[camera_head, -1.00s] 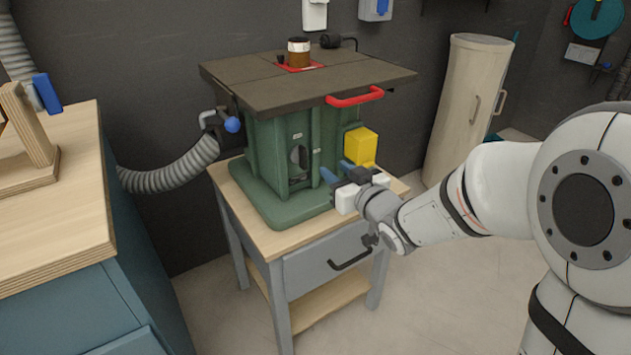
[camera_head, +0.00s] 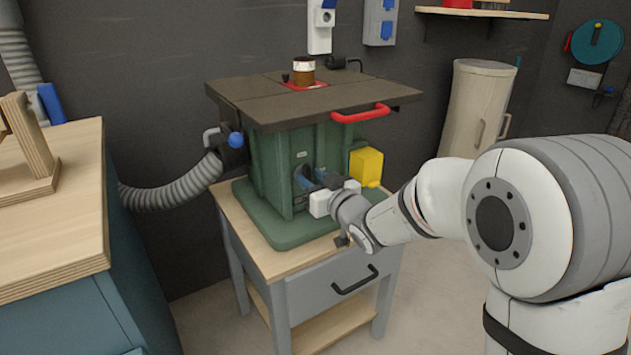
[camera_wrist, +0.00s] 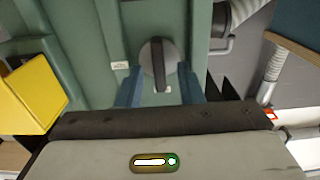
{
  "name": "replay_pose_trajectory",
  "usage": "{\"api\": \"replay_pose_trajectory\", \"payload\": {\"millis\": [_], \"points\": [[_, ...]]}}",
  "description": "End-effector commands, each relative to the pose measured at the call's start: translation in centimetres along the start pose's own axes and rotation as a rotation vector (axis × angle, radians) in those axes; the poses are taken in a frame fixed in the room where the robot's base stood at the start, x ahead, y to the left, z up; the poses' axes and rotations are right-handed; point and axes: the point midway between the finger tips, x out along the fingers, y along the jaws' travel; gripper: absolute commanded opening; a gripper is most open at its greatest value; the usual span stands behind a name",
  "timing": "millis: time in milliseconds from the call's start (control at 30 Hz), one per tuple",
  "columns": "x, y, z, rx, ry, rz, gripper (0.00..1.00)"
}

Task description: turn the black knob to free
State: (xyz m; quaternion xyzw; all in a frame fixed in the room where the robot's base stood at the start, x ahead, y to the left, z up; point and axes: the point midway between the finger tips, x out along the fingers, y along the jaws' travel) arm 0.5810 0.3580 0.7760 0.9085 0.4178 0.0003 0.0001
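The black knob (camera_wrist: 157,62) sits on the front of the green machine body (camera_head: 270,168). In the wrist view it is a round dark disc with a raised grip bar, which stands roughly upright in the picture. My gripper (camera_wrist: 160,88) has its two blue fingers apart, one to each side of the lower part of the bar. The fingers look open, and I see a gap between them and the bar.
A yellow box (camera_head: 366,167) sticks out of the machine right of my gripper. A dark table top with a red handle (camera_head: 361,113) overhangs above. A grey hose (camera_head: 172,187) runs at the left. The machine stands on a wooden-topped cabinet with a drawer (camera_head: 335,275).

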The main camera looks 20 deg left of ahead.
Motion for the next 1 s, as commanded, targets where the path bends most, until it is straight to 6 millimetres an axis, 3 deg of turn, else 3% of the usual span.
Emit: {"api": "replay_pose_trajectory", "payload": {"millis": [67, 467, 600, 633, 1000], "points": [[-0.02, -0.01, 0.0, 0.0, 0.0, 0.0, 0.34], [-0.03, -0.06, 0.01, 0.0, 0.0, -0.001, 0.01], [-0.03, -0.08, 0.01, 0.0, 0.0, -0.001, 0.0], [-0.79, 0.61, -0.01, 0.0, -0.001, 0.002, 0.0], [0.07, -0.03, -0.14, 0.078, 0.0, -0.001, 0.0]]}}
